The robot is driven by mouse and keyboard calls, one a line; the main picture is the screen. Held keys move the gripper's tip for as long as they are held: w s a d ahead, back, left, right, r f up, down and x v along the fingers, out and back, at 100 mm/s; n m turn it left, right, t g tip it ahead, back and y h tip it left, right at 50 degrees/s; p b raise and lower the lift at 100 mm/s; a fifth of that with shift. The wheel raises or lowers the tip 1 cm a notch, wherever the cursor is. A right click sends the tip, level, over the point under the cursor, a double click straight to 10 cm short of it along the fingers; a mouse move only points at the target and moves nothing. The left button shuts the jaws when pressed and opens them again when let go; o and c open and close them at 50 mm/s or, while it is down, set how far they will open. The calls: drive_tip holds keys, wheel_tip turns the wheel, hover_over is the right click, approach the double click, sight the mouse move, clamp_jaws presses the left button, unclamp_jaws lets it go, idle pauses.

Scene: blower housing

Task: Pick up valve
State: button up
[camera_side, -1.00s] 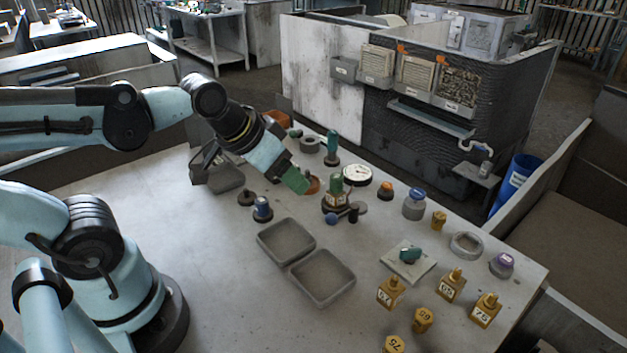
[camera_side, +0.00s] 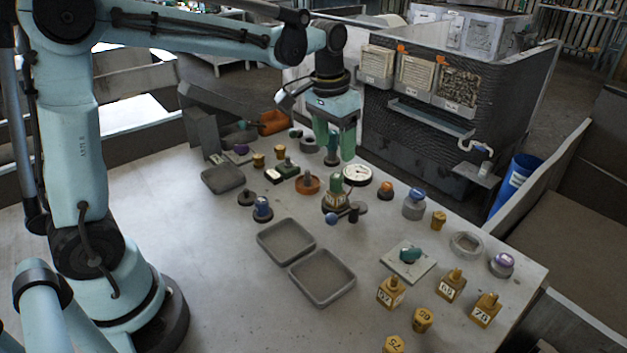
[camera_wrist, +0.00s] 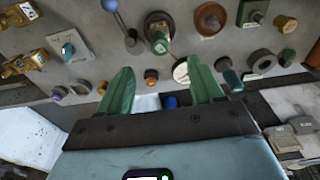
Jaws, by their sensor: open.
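The likely valve is a green-topped fitting (camera_side: 336,187) on a round dark base, with a side lever that ends in a blue ball (camera_side: 331,218). It stands upright mid-table. It also shows at the top of the wrist view (camera_wrist: 159,42). A smaller teal fitting (camera_side: 410,254) lies on a pale square plate; I cannot tell for sure which is meant. My gripper (camera_side: 334,148) points down, open and empty, above the back of the table, behind the green fitting. Its green fingers (camera_wrist: 159,68) are apart in the wrist view, with the green fitting beyond their tips.
A white gauge (camera_side: 357,174) and a teal-handled piece (camera_side: 332,160) stand close to my gripper. An orange knob (camera_side: 386,190) is to the right. Two grey trays (camera_side: 322,300) (camera_side: 262,239) lie in front. Brass blocks (camera_side: 391,292) fill the front right. The left table is clear.

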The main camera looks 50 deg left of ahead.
sight(335, 176)
drive_tip(key=f, duration=0.7)
drive_tip(key=w+f, duration=0.1)
drive_tip(key=f, duration=0.3)
drive_tip(key=shift+f, duration=0.3)
drive_tip(key=shift+c, duration=0.5)
clamp_jaws()
